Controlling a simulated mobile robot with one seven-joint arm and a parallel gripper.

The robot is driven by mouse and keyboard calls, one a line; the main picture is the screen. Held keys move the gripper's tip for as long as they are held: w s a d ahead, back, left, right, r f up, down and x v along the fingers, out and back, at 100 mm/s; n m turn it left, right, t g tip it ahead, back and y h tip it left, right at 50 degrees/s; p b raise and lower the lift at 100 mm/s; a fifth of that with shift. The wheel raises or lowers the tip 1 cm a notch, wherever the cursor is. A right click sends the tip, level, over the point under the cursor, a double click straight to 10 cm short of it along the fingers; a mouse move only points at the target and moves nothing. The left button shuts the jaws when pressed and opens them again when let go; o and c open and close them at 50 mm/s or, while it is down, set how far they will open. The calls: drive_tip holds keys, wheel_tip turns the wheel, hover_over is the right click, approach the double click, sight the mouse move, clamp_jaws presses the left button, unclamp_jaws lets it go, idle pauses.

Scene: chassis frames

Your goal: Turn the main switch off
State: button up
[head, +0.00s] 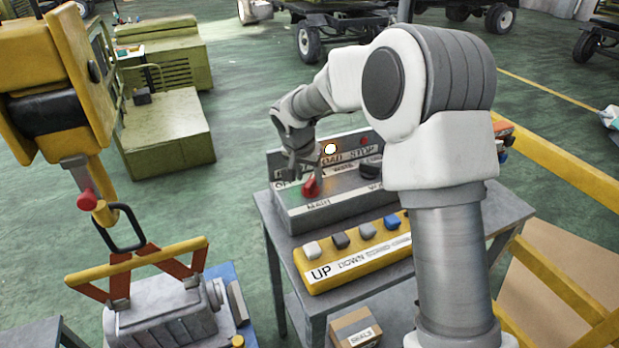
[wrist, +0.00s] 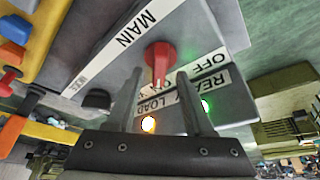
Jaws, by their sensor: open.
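The main switch is a red rotary knob (head: 311,188) on the grey control panel (head: 345,208), above the white "MAIN" label (head: 318,205). In the wrist view the red knob (wrist: 160,58) shows close up, with its handle pointing down toward my gripper. My gripper (wrist: 161,75) is open, one finger on each side of the handle. I cannot tell whether either finger touches it. The "OFF" label (wrist: 205,62) lies to the knob's right; another label below it is partly hidden by the fingers. In the head view my gripper (head: 305,172) is small and partly blends into the panel.
An amber lamp (wrist: 149,124) and a green lamp (wrist: 205,105) are lit. A black knob (head: 370,170) sits right of the switch. A yellow button box (head: 352,262) lies in front on the table (head: 283,245). A yellow hoist hook (head: 105,215) hangs at left.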

drive_tip(key=shift+w+d+f, duration=0.15)
drive_tip(key=shift+w+f, duration=0.1)
drive_tip(key=shift+f, duration=0.4)
clamp_jaws()
